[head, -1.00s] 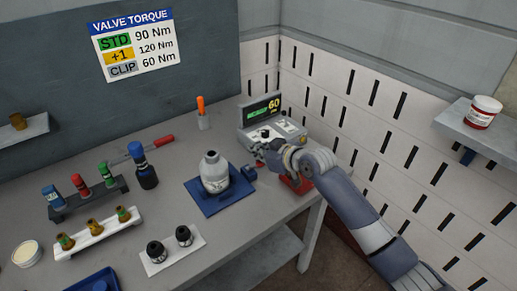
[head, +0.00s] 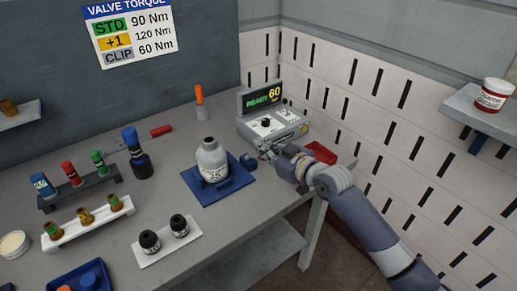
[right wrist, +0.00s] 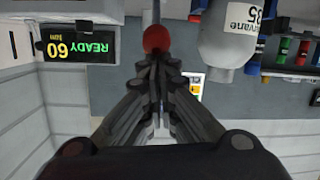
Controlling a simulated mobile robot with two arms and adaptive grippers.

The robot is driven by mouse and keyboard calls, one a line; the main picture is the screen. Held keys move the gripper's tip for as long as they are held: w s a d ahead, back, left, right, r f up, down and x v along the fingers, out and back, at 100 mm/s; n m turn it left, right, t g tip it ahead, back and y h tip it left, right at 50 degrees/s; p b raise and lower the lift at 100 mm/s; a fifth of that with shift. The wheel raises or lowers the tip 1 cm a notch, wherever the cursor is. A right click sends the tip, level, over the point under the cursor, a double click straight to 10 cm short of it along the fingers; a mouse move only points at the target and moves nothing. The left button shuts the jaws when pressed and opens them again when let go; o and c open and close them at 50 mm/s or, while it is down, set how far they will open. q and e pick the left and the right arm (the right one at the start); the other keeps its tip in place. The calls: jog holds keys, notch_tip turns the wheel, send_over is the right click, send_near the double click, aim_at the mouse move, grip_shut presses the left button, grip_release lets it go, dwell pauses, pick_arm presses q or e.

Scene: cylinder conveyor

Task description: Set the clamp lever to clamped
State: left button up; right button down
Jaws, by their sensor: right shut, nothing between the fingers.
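A grey cylinder with a white label (head: 211,160) stands upright on a blue clamp base (head: 188,180). A small blue block (head: 248,162) sits at the base's right side. In the right wrist view, a red ball knob (right wrist: 157,39) on a thin grey rod, which looks like the clamp lever, is just beyond my fingertips. The lever cannot be made out in the head view. My right gripper (head: 266,148) is shut and empty, between the clamp and the control box. It fills the right wrist view's middle (right wrist: 158,62); whether it touches the knob is unclear. My left gripper is not seen.
A control box (head: 270,126) reading READY 60 stands close behind my right gripper. A red tray (head: 321,153) lies at the table's right edge. Bottle racks (head: 80,190) and a white plate with two black parts (head: 165,241) are to the left and front.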

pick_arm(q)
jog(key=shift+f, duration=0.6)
pick_arm(e)
jog(key=shift+s+d+f, duration=0.4)
jog(key=shift+s+f, duration=0.2)
jog(key=shift+f, duration=0.1)
